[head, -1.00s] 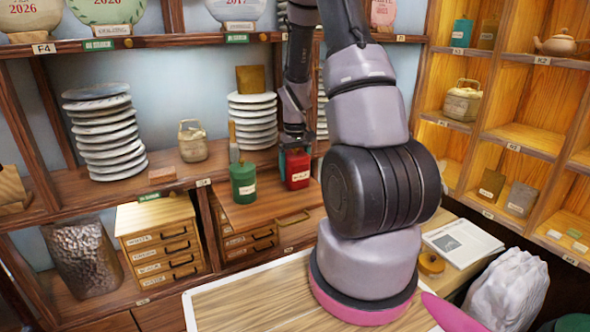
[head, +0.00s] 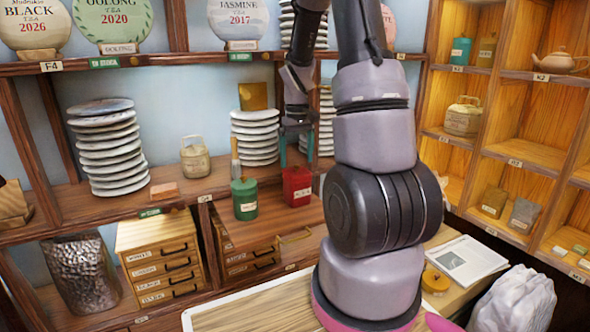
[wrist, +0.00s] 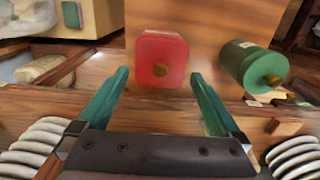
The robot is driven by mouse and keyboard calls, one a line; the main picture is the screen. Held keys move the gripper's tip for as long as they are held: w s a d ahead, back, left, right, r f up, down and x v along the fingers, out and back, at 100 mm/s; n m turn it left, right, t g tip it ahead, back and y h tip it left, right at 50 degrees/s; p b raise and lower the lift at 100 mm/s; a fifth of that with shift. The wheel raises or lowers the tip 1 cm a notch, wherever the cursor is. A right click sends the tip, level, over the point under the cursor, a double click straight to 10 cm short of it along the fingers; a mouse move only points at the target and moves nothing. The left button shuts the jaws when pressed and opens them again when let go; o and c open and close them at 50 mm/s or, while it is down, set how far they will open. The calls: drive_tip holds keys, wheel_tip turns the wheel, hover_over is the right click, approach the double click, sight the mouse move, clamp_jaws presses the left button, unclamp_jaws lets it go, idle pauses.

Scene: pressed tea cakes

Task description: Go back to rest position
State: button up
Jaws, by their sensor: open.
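My gripper (head: 296,143) is open and empty, with teal fingers, just above and behind a red canister in the head view. The red canister (head: 297,186) stands upright on the shelf board beside a green canister (head: 244,199). In the wrist view my gripper (wrist: 158,92) has its fingers apart, with the red canister (wrist: 161,60) ahead between them and clear of both. The green canister (wrist: 252,66) lies to the right of the fingers there.
Stacks of pale plates (head: 107,150) stand on the shelf to the left and behind my gripper. Tea cakes stand on the upper shelf (head: 150,63). A cubby shelf (head: 515,150) is on the right. A white bag (head: 512,302) lies at the lower right.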

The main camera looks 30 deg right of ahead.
drive_tip(key=shift+r, duration=0.45)
drive_tip(key=s+a+r+m+t, duration=0.15)
drive_tip(key=s+a+r, duration=0.25)
drive_tip(key=r, duration=0.4)
drive_tip(key=s+a+r+m+t, duration=0.1)
drive_tip(key=s+a+r+t, duration=0.2)
drive_tip(key=r, duration=0.4)
drive_tip(key=s+a+r+m+t+y, duration=0.1)
drive_tip(key=s+a+r, duration=0.2)
drive_tip(key=s, duration=0.3)
drive_tip(key=s+a+r+m+t+y, duration=0.1)
drive_tip(key=s+a+r, duration=0.2)
drive_tip(key=s, duration=0.3)
drive_tip(key=shift+s+a+r+t, duration=0.2)
drive_tip(key=shift+s+r+t, duration=0.2)
drive_tip(key=shift+r, duration=0.4)
